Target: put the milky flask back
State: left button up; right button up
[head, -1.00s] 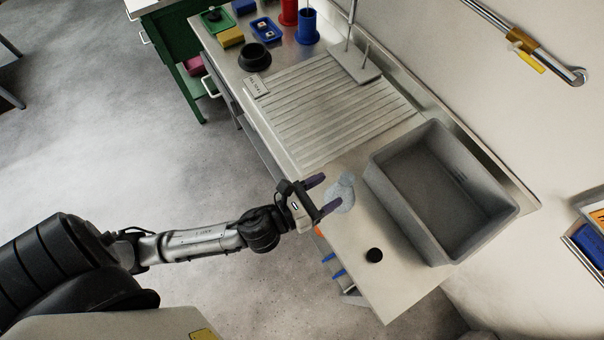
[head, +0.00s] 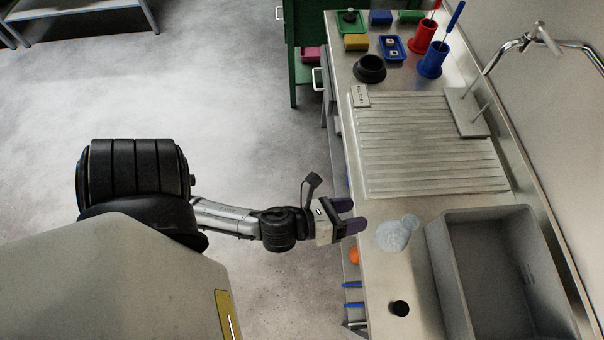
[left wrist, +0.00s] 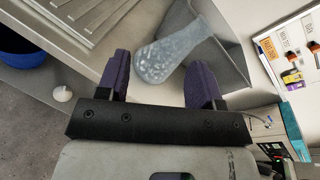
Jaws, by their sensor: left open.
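The milky flask (head: 392,236) is cloudy pale blue-grey with a round body and a narrower neck. It stands on the steel worktop between the ribbed drainer and the grey sink. My left gripper (head: 351,216) is open and empty at the worktop's left edge, just left of the flask and apart from it. In the left wrist view the flask (left wrist: 168,58) shows ahead, between the two purple fingers, with its neck pointing up and right. My right gripper is not in view.
The grey sink (head: 510,275) is right of the flask, the ribbed drainer (head: 425,150) behind it. A small black stopper (head: 400,308) lies in front. A black ring-shaped holder (head: 369,69), blue tray (head: 392,47), red holder (head: 423,36) and blue holder (head: 434,60) stand at the back.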

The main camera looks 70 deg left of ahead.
pick_arm(q)
jog(key=s+a+f+n+g, duration=0.1)
jog(key=s+f+n+g, duration=0.4)
jog(key=n, duration=0.9)
jog(key=s+a+f+n+g+y, duration=0.1)
jog(key=s+f+n+g, duration=0.5)
jog(key=n, duration=0.9)
jog(key=shift+s+a+g, duration=0.2)
jog(key=shift+s+g, duration=0.05)
jog(key=shift+g, duration=0.55)
jog(key=shift+f, duration=0.1)
notch_tip(320, 180, down, 36)
jog(key=b, duration=3.5)
jog(key=shift+r+b, duration=0.2)
jog(key=shift+b, duration=0.2)
